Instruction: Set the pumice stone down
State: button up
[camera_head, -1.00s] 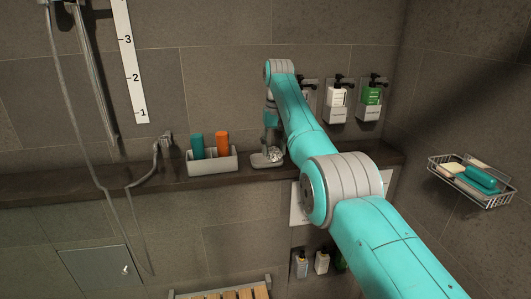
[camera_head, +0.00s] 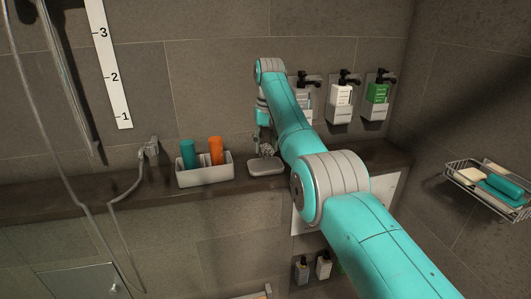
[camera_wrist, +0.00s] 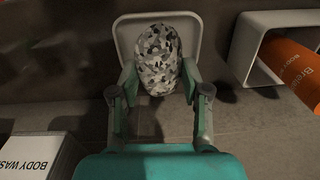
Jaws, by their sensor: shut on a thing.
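The pumice stone (camera_wrist: 158,60), a speckled white, grey and black oval, is between the two fingers of my gripper (camera_wrist: 159,82) in the wrist view. The fingers are shut on its sides. Behind it is a pale shallow dish (camera_wrist: 124,32), and the stone overlaps the dish's lower edge in that view. In the head view my gripper (camera_head: 265,142) is over the back of the dish (camera_head: 262,170), which lies on the dark ledge. The stone shows small and partly hidden there. A gap between stone and dish is hard to judge.
A grey caddy (camera_head: 207,176) with a teal bottle (camera_head: 188,153) and an orange bottle (camera_head: 216,151) stands just left of the dish. Wall dispensers (camera_head: 341,98) hang to the right. A wire basket (camera_head: 484,188) is at far right.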

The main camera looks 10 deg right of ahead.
aim_at(266, 155)
jog(key=shift+f, duration=2.1)
jog(key=shift+f, duration=0.1)
jog(key=o, duration=1.1)
jog(key=shift+o, duration=0.2)
jog(key=r, duration=1.2)
jog(key=shift+s+d, duration=0.25)
